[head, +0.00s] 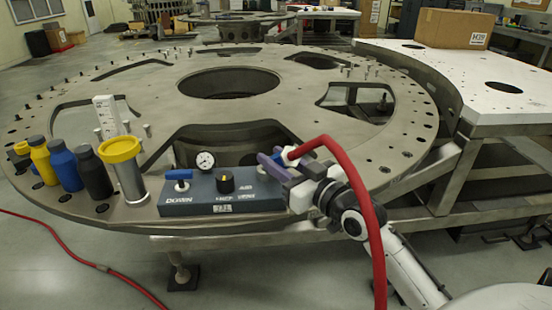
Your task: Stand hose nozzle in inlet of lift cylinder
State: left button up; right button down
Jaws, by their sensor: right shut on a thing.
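The gripper partly hides the nozzle. My left gripper is not in view.
The grey control box (220,207) carries a blue lever, gauge and black knob. Black (92,172), blue (64,165) and yellow (42,160) bottles stand left of the cylinder. The round turret plate (150,85) has large cutouts. A cardboard box (455,28) sits behind right.

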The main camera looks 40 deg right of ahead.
jog(key=shift+f, duration=0.45)
dwell(0.7)
jog(key=shift+r+p, duration=0.6)
jog(key=shift+r, duration=0.1)
notch_tip(320, 180, up, 2)
jog(key=shift+r+p, duration=0.1)
jog(key=shift+p, duration=1)
jog(key=shift+r+p, duration=1.45)
jog(key=shift+p, duration=0.1)
